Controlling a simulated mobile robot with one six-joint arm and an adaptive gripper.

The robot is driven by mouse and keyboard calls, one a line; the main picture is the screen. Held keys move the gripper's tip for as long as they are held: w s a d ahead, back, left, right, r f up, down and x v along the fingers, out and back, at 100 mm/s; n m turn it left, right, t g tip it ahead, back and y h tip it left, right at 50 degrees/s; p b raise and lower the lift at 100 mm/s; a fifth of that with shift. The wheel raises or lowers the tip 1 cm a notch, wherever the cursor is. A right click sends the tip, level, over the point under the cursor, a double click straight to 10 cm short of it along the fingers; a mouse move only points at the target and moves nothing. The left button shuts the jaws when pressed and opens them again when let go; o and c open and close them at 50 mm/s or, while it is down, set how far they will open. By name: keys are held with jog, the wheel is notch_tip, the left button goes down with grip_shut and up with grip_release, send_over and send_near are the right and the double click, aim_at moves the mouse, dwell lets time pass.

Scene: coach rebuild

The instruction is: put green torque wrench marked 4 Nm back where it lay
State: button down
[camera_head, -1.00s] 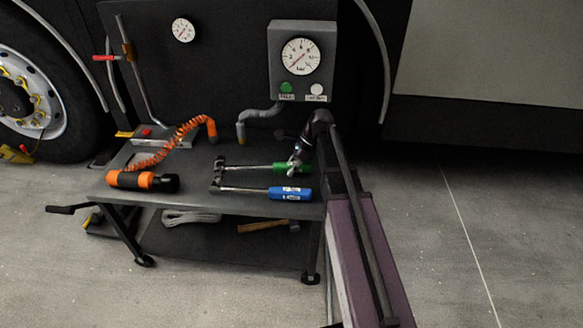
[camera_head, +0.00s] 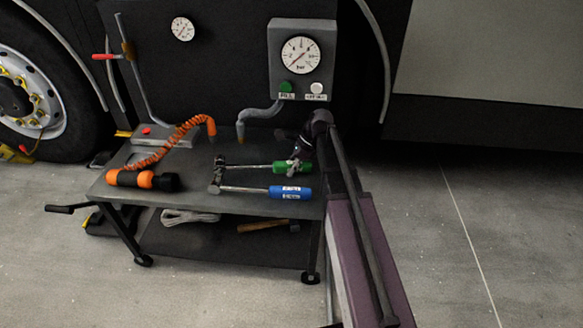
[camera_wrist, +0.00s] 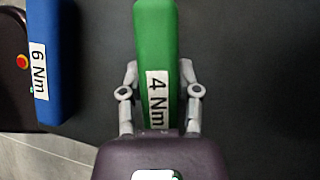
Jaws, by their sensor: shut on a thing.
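The green torque wrench (camera_head: 279,167) is at the right part of the dark bench top, its head toward the left. Its green handle (camera_wrist: 155,45), labelled 4 Nm, fills the middle of the wrist view. My gripper (camera_wrist: 158,80) is shut on this handle, one finger on each side; in the head view my gripper (camera_head: 296,167) sits at the handle. The blue torque wrench (camera_head: 290,192), labelled 6 Nm in the wrist view (camera_wrist: 48,60), lies in front of it, roughly parallel. I cannot tell whether the green wrench touches the bench.
An orange and black tool (camera_head: 142,179) with a coiled orange hose lies on the bench's left side. A gauge box (camera_head: 301,60) with green and white buttons stands behind. A lower shelf (camera_head: 210,240) holds a hammer and a coiled cord.

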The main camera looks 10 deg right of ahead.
jog(key=shift+w+d+f, duration=0.1)
jog(key=shift+w+f, duration=0.05)
jog(key=shift+c, duration=1.2)
grip_release()
jog(key=shift+w+f, duration=0.1)
jog(key=shift+r, duration=0.2)
